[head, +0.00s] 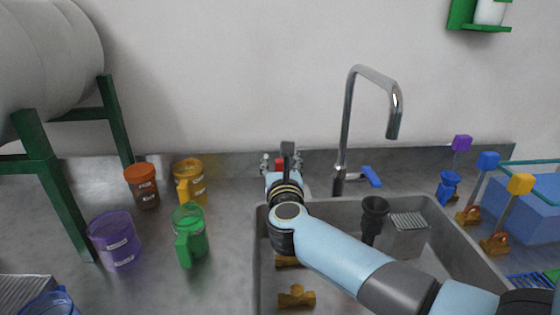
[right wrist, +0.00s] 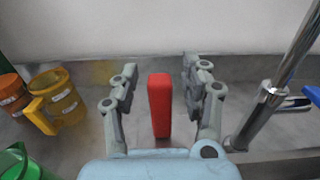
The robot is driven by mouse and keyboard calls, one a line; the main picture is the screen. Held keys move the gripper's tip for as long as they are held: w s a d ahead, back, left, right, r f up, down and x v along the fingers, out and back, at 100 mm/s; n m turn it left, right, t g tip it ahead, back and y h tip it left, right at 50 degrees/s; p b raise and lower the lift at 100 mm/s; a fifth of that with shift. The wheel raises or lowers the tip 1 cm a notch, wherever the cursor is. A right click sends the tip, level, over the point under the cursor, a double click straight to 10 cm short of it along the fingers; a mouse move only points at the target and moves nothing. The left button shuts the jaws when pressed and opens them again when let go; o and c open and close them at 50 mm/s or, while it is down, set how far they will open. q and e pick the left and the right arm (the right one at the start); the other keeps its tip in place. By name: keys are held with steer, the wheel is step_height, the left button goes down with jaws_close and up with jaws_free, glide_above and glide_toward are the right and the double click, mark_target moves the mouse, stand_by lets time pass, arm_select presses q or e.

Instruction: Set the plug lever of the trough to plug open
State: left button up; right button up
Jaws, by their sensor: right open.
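The red plug lever (right wrist: 160,108) stands upright behind the grey trough (head: 258,250). In the right wrist view it is between the two spread fingers of my right gripper (right wrist: 160,72), with a gap on each side. In the head view the right gripper (head: 284,164) is at the back edge of the trough, and only a small red patch of the lever (head: 279,163) shows; my wrist hides the rest. The right gripper is open and empty. My left gripper is not in view.
A chrome tap (head: 345,135) with a blue handle (head: 371,176) stands right of the lever. Orange (head: 143,186), yellow (head: 193,182), green (head: 189,240) and purple (head: 114,243) vessels stand to the left. Brass fittings (head: 296,298) lie in the trough.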

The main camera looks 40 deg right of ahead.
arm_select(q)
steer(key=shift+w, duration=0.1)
arm_select(e)
jaws_close()
stand_by(0.3)
